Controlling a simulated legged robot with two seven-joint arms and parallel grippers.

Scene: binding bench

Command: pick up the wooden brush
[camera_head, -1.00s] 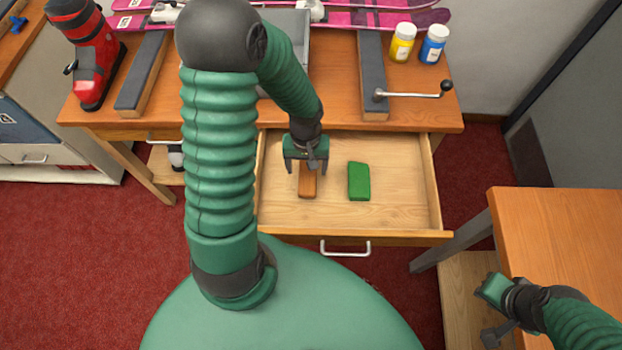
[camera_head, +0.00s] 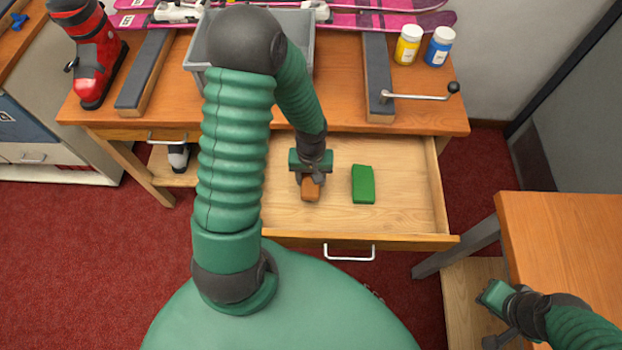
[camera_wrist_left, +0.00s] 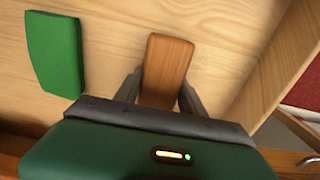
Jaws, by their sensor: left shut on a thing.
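The wooden brush (camera_head: 311,190) is a small brown block in the open drawer (camera_head: 400,220). My left gripper (camera_head: 310,180) is over it from above, shut on it. In the left wrist view the brush (camera_wrist_left: 166,70) lies between the two dark fingers (camera_wrist_left: 160,95), one on each side. I cannot tell whether the brush touches the drawer floor. My right gripper (camera_head: 495,318) is at the lower right beside the side table; its fingers are not clear enough to tell open from shut.
A green block (camera_head: 363,184) lies in the drawer to the right of the brush; it also shows in the left wrist view (camera_wrist_left: 55,52). The drawer walls surround both. On the bench are a grey bin (camera_head: 300,50), yellow (camera_head: 408,45) and blue (camera_head: 439,47) bottles and a crank handle (camera_head: 420,97).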

